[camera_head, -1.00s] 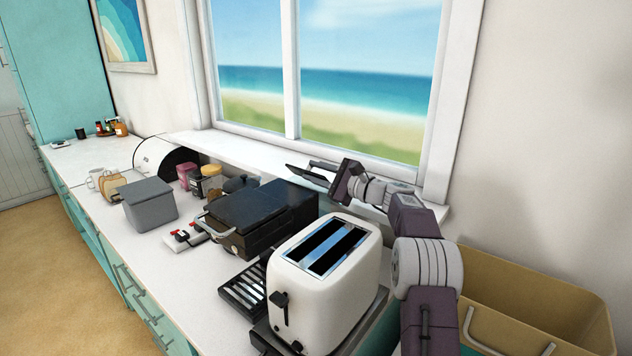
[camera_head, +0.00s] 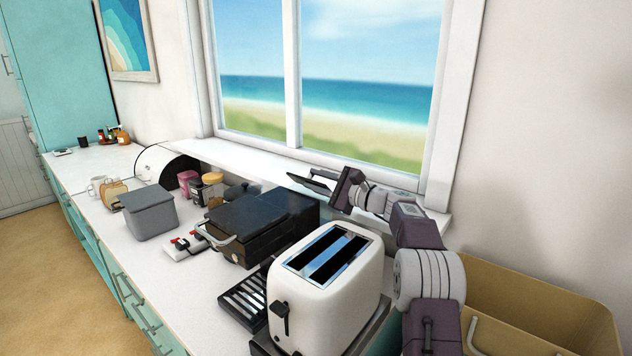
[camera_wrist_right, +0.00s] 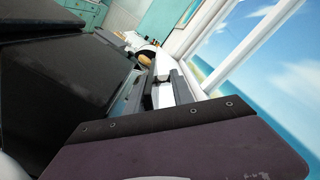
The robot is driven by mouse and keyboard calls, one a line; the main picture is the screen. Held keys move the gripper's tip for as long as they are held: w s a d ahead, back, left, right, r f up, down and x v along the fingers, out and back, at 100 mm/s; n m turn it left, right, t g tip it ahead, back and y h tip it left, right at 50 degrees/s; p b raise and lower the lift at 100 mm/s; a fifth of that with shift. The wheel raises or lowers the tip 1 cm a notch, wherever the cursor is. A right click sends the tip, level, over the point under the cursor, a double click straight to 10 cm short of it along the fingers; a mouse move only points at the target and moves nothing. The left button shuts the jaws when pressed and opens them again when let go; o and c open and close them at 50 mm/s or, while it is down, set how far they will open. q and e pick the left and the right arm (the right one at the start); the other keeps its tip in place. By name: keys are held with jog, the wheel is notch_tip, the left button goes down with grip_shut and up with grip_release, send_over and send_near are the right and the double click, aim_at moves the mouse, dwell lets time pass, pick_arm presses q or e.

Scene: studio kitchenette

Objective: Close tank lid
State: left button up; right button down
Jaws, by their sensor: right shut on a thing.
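A black boxy machine (camera_head: 252,222) with a metal front handle stands on the counter behind the toaster; it also shows in the right wrist view (camera_wrist_right: 70,95). My right gripper (camera_head: 316,180) is above the back of this machine, beside the window sill. A bluish see-through edge beside the fingers may be the tank. My left gripper is out of view.
A white toaster (camera_head: 328,290) stands in front of the machine, near my right arm. A tan bin (camera_head: 545,310) is at right. The window is close behind.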

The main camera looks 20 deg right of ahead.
jog(key=shift+r, duration=0.2)
dwell(0.7)
jog(key=c, duration=1.3)
grip_release()
jog(key=shift+f, duration=0.1)
jog(key=shift+s+d+f, duration=0.15)
jog(key=shift+d, duration=0.05)
jog(key=b+v, duration=0.2)
jog(key=v, duration=0.6)
jog(key=shift+s+d, duration=0.15)
jog(key=shift+s, duration=0.1)
jog(key=shift+c, duration=0.2)
